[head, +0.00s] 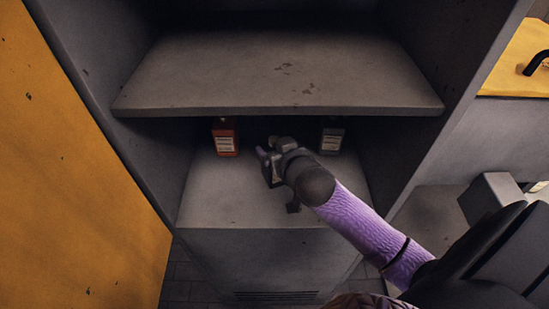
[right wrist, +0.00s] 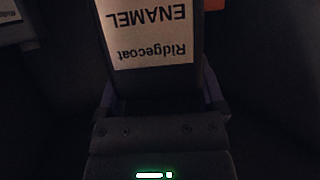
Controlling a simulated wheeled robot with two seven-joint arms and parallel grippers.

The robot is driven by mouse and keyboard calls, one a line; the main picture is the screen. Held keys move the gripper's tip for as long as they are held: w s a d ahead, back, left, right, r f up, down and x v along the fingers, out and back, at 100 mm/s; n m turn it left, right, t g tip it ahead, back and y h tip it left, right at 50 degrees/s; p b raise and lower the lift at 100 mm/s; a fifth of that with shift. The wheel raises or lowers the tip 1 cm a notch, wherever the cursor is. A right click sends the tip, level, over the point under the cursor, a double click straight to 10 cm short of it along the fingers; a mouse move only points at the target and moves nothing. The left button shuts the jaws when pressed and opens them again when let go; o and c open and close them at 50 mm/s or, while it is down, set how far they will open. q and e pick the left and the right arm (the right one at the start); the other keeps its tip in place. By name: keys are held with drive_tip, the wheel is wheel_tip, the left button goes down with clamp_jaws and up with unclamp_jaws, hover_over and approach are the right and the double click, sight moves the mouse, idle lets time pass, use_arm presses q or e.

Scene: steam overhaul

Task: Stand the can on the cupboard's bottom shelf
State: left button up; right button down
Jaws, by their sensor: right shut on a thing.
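My right gripper (head: 268,152) reaches into the cupboard's lower compartment, over the bottom shelf (head: 215,195). It is shut on a dark can (right wrist: 152,85), which shows in the right wrist view between the fingers. The can's pale label reads "Ridgecoat ENAMEL" and appears upside down in that view. In the head view the gripper and wrist hide the can. I cannot tell whether its base touches the shelf. My left gripper is not in view.
A red can (head: 225,138) stands at the back left of the bottom shelf, and a grey can (head: 332,137) at the back right. The upper shelf (head: 270,75) overhangs the compartment. A yellow door (head: 70,170) stands open at left. The shelf's front left is clear.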

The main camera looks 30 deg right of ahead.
wheel_tip(320, 180, down, 5)
drive_tip(key=shift+r+b, duration=0.2)
drive_tip(key=shift+b, duration=0.65)
drive_tip(key=shift+f, duration=0.1)
unclamp_jaws()
